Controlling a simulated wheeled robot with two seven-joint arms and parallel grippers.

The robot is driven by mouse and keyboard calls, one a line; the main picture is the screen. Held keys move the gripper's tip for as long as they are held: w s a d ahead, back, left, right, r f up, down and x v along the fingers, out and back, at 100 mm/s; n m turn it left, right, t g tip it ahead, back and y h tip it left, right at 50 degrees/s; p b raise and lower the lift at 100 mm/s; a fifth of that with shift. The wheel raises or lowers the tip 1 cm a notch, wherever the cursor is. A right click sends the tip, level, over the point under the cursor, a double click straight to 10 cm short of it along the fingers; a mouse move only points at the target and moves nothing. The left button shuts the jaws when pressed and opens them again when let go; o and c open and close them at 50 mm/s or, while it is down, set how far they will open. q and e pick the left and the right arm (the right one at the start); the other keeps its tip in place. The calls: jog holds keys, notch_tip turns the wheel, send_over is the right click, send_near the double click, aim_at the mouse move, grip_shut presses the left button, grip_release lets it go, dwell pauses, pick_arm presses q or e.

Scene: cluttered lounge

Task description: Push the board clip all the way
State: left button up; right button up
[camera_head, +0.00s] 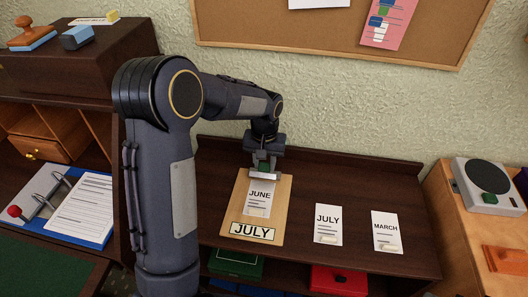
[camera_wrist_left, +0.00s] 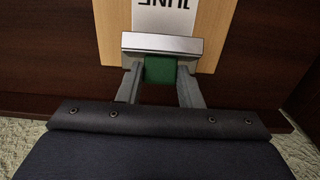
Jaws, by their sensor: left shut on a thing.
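A light wooden clipboard (camera_head: 274,208) lies on the dark desk with a sheet marked JUNE (camera_head: 258,204) under its clip and a JULY label at its lower edge. The silver board clip (camera_head: 263,175) is at the board's top; it also shows in the left wrist view (camera_wrist_left: 161,47). My left gripper (camera_head: 264,164) is at the clip's rear, its fingers shut on a green block (camera_wrist_left: 160,69) adjoining the clip. Sheets marked JULY (camera_head: 328,221) and MARCH (camera_head: 386,231) lie apart to the right. My right gripper is not in view.
A raised dark shelf (camera_head: 75,90) stands at the left, and a blue board with a metal lever (camera_head: 88,208) lies below it. A wooden cabinet with a grey device (camera_head: 487,187) stands at the right. A green box (camera_head: 236,264) and red box (camera_head: 338,281) sit under the desk.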

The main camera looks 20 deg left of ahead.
pick_arm(q)
jog(key=shift+w+a+g+h+p, duration=0.1)
jog(key=shift+w+g+h+p, duration=0.3)
jog(key=shift+g+p, duration=0.8)
jog(key=o, duration=1)
jog(key=v, duration=0.7)
jog(key=shift+r+p, duration=0.3)
jog(key=shift+r, duration=0.1)
jog(key=shift+s, duration=0.1)
